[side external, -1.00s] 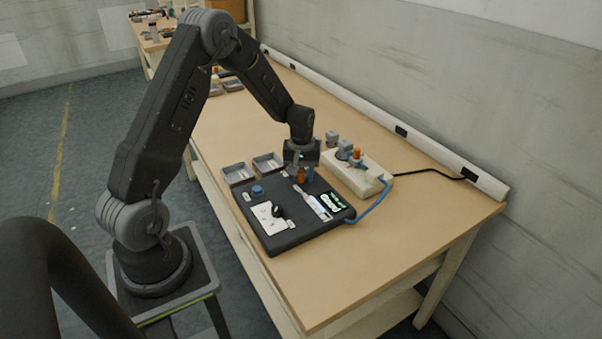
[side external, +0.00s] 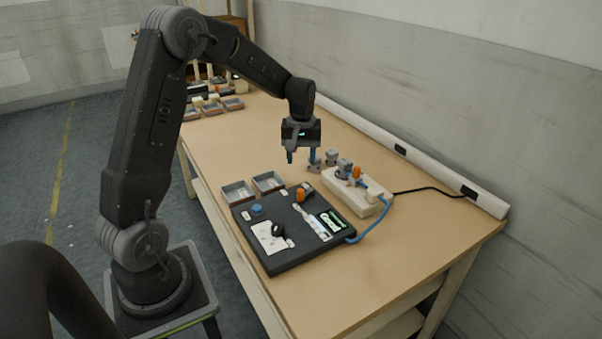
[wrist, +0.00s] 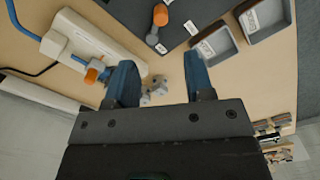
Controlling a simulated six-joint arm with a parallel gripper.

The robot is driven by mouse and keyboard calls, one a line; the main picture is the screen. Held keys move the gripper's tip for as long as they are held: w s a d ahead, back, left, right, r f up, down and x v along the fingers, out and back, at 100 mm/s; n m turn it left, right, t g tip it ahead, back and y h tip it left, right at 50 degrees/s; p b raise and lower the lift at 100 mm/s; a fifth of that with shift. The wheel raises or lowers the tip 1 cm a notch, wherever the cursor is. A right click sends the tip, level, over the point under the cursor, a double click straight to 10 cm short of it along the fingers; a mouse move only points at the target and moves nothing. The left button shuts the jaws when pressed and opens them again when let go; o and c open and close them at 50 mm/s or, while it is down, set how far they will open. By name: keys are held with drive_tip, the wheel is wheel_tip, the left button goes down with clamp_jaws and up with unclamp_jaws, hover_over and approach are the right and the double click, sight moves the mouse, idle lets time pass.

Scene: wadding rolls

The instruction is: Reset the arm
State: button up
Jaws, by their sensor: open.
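My gripper (side external: 302,157) hangs above the table, behind the black panel board in the side view. Its blue fingers are apart with nothing between them. In the wrist view my gripper (wrist: 163,85) also shows open and empty, with small grey pieces (wrist: 154,91) on the table beyond the fingers. The black board (side external: 283,262) lies flat with a blue button (side external: 257,209), a black knob (side external: 278,230), an orange-capped part (side external: 300,195) and a green-lit display (side external: 331,221).
A pale block (side external: 345,194) with grey and orange fittings and a blue cable stands right of the board. Two grey trays (side external: 238,191) (side external: 268,181) sit behind the board. A white rail (side external: 420,163) runs along the wall. The table's front right is clear.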

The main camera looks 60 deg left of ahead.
drive_tip(key=shift+r, duration=1)
drive_tip(key=s+d+r+m+t, duration=0.2)
drive_tip(key=s+d+r+m, duration=0.4)
drive_tip(key=d+r, duration=0.4)
drive_tip(key=s+d+r+m+t, duration=0.1)
drive_tip(key=s+d+m+t, duration=0.2)
drive_tip(key=s+d, duration=0.7)
drive_tip(key=s+m, duration=0.2)
drive_tip(key=s, duration=0.2)
drive_tip(key=shift+s+d+r+m+t, duration=0.15)
drive_tip(key=shift+s+d+m+t, duration=0.15)
